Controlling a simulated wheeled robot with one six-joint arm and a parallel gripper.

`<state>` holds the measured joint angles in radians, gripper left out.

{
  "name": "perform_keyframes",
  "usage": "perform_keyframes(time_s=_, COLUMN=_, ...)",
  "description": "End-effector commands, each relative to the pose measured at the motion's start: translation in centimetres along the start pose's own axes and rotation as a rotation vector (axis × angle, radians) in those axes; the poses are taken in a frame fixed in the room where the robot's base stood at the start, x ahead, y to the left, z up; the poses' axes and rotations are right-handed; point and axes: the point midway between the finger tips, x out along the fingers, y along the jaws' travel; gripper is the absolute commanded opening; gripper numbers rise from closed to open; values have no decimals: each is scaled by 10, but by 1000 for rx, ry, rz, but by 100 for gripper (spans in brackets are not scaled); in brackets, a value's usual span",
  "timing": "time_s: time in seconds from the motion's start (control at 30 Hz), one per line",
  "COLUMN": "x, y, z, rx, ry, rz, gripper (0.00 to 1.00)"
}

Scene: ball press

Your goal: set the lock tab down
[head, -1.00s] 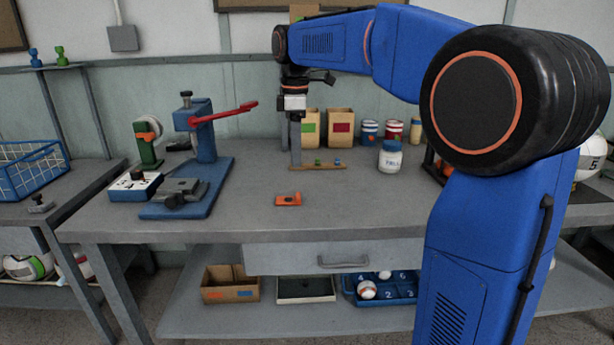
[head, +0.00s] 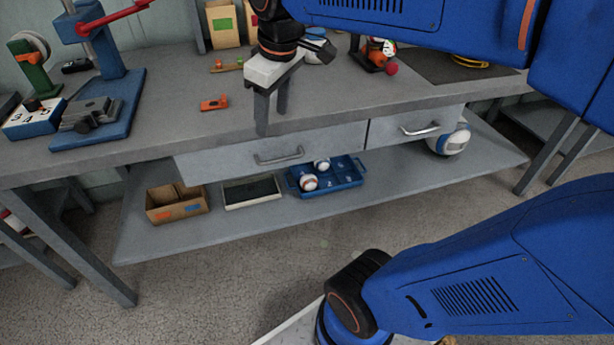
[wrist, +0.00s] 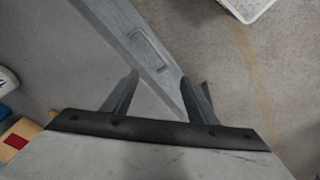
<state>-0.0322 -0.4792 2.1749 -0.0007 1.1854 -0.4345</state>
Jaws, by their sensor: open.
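The small orange lock tab (head: 214,103) lies flat on the grey workbench (head: 160,140), left of my gripper. A dark spot shows on its top. My gripper (head: 272,122) points down near the bench's front edge, to the right of the tab and apart from it. Its two fingers are spread with nothing between them. In the wrist view, my open gripper (wrist: 170,80) has the bench's front edge and a drawer front behind it. The tab does not show in the wrist view.
A blue press (head: 110,95) with a red lever and a number block (head: 35,118) stand at the left. A small wooden strip (head: 226,66) lies behind the tab. Cartons (head: 222,24) stand at the back. The bench around the tab is clear.

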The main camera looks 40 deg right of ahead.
Motion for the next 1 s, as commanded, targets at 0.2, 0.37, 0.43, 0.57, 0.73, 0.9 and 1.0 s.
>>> perform_keyframes(time_s=0.2, x=33, y=-26, z=67, rx=228, ry=72, rz=30, gripper=53)
perform_keyframes(time_s=0.37, x=57, y=-41, z=102, rx=365, ry=118, rz=40, gripper=53)
perform_keyframes(time_s=0.43, x=65, y=-45, z=112, rx=408, ry=132, rz=42, gripper=53)
perform_keyframes(time_s=0.57, x=74, y=-50, z=123, rx=452, ry=147, rz=44, gripper=53)
perform_keyframes(time_s=0.73, x=76, y=-51, z=125, rx=464, ry=150, rz=44, gripper=53)
perform_keyframes(time_s=0.9, x=76, y=-51, z=125, rx=463, ry=149, rz=44, gripper=53)
perform_keyframes(time_s=1.0, x=76, y=-51, z=125, rx=462, ry=149, rz=44, gripper=53)
